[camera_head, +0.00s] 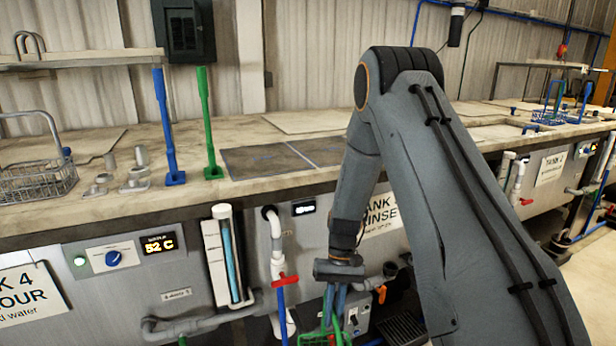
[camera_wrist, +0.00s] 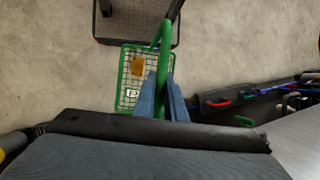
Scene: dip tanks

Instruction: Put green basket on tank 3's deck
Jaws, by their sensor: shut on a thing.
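My gripper (camera_head: 335,300) hangs low in front of the tank fronts, below deck height. Its fingers are shut on the upright handle of the green basket (camera_head: 327,338), which shows only in part at the bottom edge. In the wrist view the basket (camera_wrist: 121,98) hangs above the floor, with its handle between the fingers (camera_wrist: 160,98). A yellow-orange piece and a white tag show at the basket. The rinse tank's sign (camera_head: 382,215) is partly hidden by my arm, so its number is not readable. The deck (camera_head: 240,192) above it carries grey panels (camera_head: 285,157).
A blue post (camera_head: 165,130) and a green post (camera_head: 207,125) stand on the deck. A wire basket (camera_head: 35,180) and small metal parts are at left; a blue basket (camera_head: 555,113) is at right. Pipes and a red valve (camera_head: 282,281) project near my gripper. A black-edged tray (camera_wrist: 137,42) is on the floor.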

